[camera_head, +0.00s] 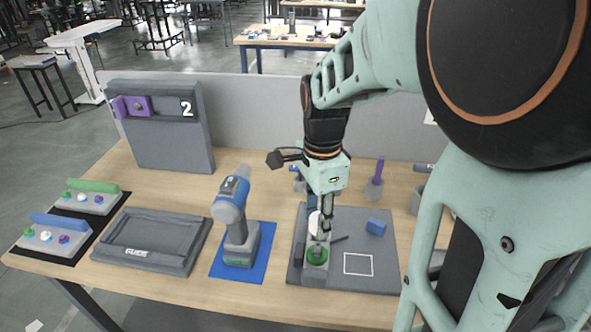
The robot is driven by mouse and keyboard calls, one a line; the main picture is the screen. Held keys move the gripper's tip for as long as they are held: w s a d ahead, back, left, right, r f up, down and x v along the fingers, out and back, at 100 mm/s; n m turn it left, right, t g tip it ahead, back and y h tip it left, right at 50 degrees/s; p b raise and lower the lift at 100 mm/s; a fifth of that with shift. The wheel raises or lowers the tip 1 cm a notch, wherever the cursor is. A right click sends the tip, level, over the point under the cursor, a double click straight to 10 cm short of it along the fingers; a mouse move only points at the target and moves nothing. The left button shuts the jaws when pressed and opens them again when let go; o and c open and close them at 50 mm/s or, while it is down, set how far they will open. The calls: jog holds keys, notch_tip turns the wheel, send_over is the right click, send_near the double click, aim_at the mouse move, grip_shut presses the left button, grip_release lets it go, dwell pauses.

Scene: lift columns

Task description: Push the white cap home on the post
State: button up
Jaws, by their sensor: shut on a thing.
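My gripper (323,236) points down over the grey board at the right of the table. A white round piece (314,222), which looks like the white cap, shows at the left side of the fingers. The fingers look shut on it, but the contact is partly hidden. Just below the fingertips, a grey block on the board carries a green round part (316,254). I cannot make out the post clearly, or whether the cap sits on it.
A blue-grey drill (236,215) stands on a blue mat to the left. A grey tray (152,240) lies farther left. Cups with tools stand behind the board.

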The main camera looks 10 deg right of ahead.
jog(key=shift+f+b, duration=2.6)
jog(key=shift+f, duration=0.25)
jog(key=shift+r+p, duration=0.25)
jog(key=shift+p, duration=0.05)
jog(key=shift+f+b, duration=0.65)
jog(key=shift+f, duration=0.45)
jog(key=shift+f, duration=0.25)
jog(key=shift+s+f, duration=0.1)
jog(key=shift+f, duration=0.1)
jog(key=o, duration=1.7)
jog(key=shift+c, duration=0.2)
jog(key=shift+r, duration=0.3)
jog(key=shift+r+p, duration=0.8)
jog(key=shift+p, duration=0.15)
